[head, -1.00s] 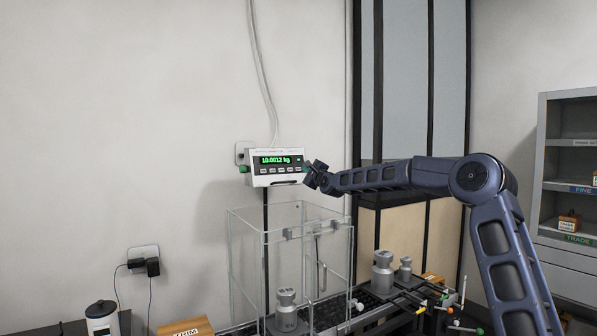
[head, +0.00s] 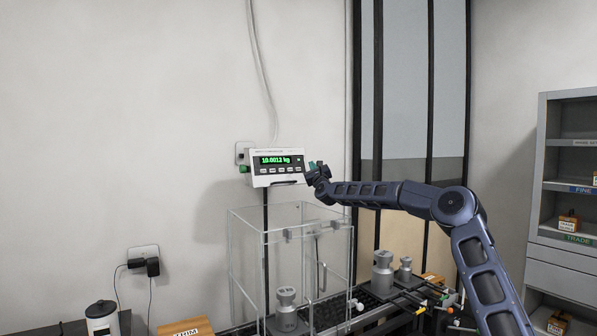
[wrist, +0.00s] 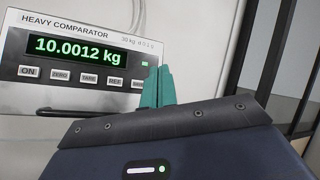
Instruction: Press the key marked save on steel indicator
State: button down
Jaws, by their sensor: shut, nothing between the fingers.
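The steel indicator (head: 276,167) is a pale metal box on a dark post in front of the wall. Its green display reads 10.0012 kg in the head view. In the wrist view the indicator (wrist: 40,93) bears the words HEAVY COMPARATOR, with a row of keys marked ON, ZERO, TARE, REF and one more (wrist: 137,84) partly hidden behind my fingers, its label not readable. My gripper (head: 312,167) is at the indicator's right end. In the wrist view its green fingers (wrist: 158,84) are together and empty, in front of the panel's right part. I cannot tell whether they touch it.
A clear glass enclosure (head: 262,235) stands below the indicator with a steel weight (head: 286,312) inside. More steel weights (head: 383,275) stand to its right. A dark handle bar (wrist: 85,111) runs under the keys. A grey shelf unit (head: 560,250) is at the far right.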

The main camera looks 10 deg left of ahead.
aim_at(298, 169)
jog(key=shift+w+a+f, duration=0.4)
jog(key=shift+w+a, duration=0.6)
jog(key=shift+w+a+f, duration=0.4)
jog(key=shift+w+a, duration=0.55)
jog(key=shift+a, duration=0.05)
jog(key=shift+w+a+f, duration=0.4)
jog(key=shift+w+a, duration=0.6)
jog(key=shift+w, duration=0.1)
jog(key=shift+w+a+f, duration=0.1)
jog(key=shift+w+a, duration=0.15)
jog(key=shift+w+a+f, duration=0.1)
jog(key=shift+w+a, duration=0.1)
jog(key=shift+a, duration=0.05)
dwell(1.1)
jog(key=shift+s+d+r, duration=0.2)
jog(key=shift+s+d, duration=0.3)
jog(key=shift+d, duration=0.05)
jog(key=shift+s+d, duration=0.1)
dwell(0.4)
